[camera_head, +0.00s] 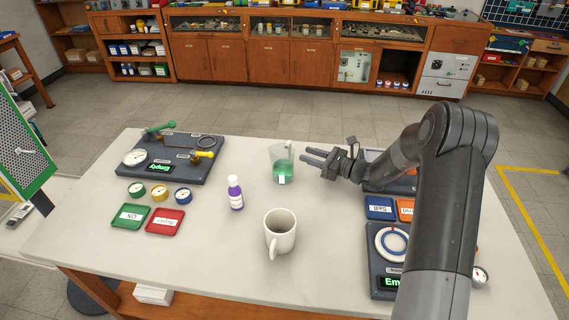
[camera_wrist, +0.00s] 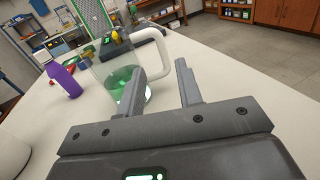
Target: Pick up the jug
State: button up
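The jug (camera_head: 282,165) is a clear glass vessel with green liquid, standing upright on the white table near its far edge. In the wrist view the jug (camera_wrist: 112,78) is at left, with its pale handle (camera_wrist: 158,42) toward me. My gripper (camera_head: 306,155) is just right of the jug in the head view, its fingers pointing at it. The fingers (camera_wrist: 162,70) are apart with nothing clamped. The handle's lower part reaches down toward the gap, partly hidden by the left finger. I cannot tell whether the finger touches it.
A purple bottle (camera_head: 235,193) and a white mug (camera_head: 280,233) stand nearby on the table. A dark gauge panel (camera_head: 172,160) and green (camera_head: 130,216) and red (camera_head: 165,222) trays lie left. Blue and orange trays and dark devices lie right, under my arm.

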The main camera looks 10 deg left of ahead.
aim_at(290, 147)
jog(key=x, duration=0.8)
jog(key=shift+w, duration=0.2)
jog(key=shift+d, duration=0.1)
jog(key=shift+c, duration=0.4)
grip_shut()
